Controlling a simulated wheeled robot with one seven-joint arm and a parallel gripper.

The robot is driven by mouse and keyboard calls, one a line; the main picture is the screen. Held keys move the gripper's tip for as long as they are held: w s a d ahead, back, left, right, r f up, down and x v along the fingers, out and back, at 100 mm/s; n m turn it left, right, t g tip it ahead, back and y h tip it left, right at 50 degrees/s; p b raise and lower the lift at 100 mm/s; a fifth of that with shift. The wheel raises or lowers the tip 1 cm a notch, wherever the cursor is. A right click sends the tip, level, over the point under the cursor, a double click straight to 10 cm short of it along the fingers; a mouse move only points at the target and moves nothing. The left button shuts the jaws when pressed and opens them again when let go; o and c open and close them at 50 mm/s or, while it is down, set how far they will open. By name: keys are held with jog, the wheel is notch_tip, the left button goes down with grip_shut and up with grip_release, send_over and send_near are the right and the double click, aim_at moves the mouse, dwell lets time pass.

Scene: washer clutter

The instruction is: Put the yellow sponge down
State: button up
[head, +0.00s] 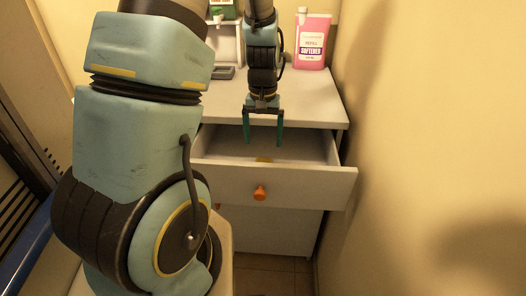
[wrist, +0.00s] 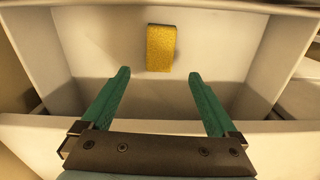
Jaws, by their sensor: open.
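The yellow sponge (wrist: 161,48) lies in the open drawer (wrist: 92,50), seen in the wrist view ahead of the fingertips. Only a small yellow bit of the sponge (head: 263,160) shows in the head view, low in the drawer (head: 310,180). My gripper (head: 264,142) is above the drawer, pointing down, with its two green fingers spread apart. In the wrist view the gripper (wrist: 158,76) has nothing between its fingers, and the sponge is apart from them.
The drawer front has an orange knob (head: 260,193). A pink softener bottle (head: 312,42) stands on the white cabinet top (head: 310,92), with a small dark grey item (head: 222,72) to its left. A bare wall (head: 430,150) runs along the right.

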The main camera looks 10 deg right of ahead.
jog(key=shift+n+t, duration=0.8)
jog(key=s+a+r, duration=0.2)
jog(key=a, duration=0.2)
jog(key=s+a+r, duration=0.3)
jog(key=a, duration=0.1)
jog(key=s+a+r, duration=0.3)
jog(key=a, duration=0.2)
jog(key=shift+s+r, duration=0.1)
jog(key=shift+r, duration=0.1)
